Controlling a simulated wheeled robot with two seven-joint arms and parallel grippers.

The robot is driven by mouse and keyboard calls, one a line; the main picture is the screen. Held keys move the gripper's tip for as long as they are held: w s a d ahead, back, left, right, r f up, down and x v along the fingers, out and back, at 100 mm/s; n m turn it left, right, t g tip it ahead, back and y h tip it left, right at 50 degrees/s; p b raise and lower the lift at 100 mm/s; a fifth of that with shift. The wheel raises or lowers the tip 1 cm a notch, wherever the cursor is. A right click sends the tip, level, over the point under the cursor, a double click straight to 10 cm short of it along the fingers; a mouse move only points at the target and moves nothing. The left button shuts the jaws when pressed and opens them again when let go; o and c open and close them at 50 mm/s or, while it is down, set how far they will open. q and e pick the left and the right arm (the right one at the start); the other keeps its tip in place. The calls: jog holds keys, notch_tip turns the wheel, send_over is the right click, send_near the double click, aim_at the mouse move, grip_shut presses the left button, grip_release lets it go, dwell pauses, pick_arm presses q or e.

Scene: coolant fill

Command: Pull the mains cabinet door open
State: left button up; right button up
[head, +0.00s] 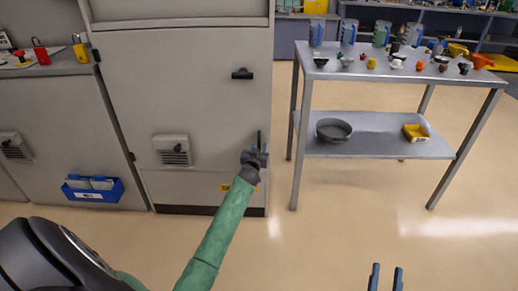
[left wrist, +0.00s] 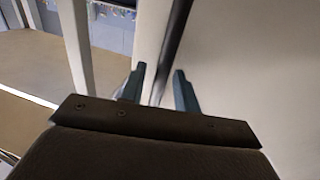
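The mains cabinet door (head: 185,95) is a large light-grey panel at left of centre in the head view, and it looks shut. A dark upright bar handle (head: 259,138) is near its right edge. My left gripper (head: 257,150) is at this handle, its arm reaching up from below. In the left wrist view the dark bar (left wrist: 172,45) runs between the two fingertips of the left gripper (left wrist: 159,85), with gaps visible beside it. My right gripper (head: 386,277) shows only its two fingertips at the bottom edge, apart and empty.
A dark latch (head: 242,74) and a vent (head: 173,150) are on the door. A metal table (head: 400,75) with jugs and small parts stands to the right, close to the handle side. A blue bin (head: 93,190) hangs at left. The floor in front is clear.

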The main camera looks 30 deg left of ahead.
pick_arm(q)
jog(key=shift+w, duration=0.2)
pick_arm(e)
jog(key=shift+r, duration=0.3)
pick_arm(q)
grip_shut()
pick_arm(e)
jog(key=shift+f, duration=0.15)
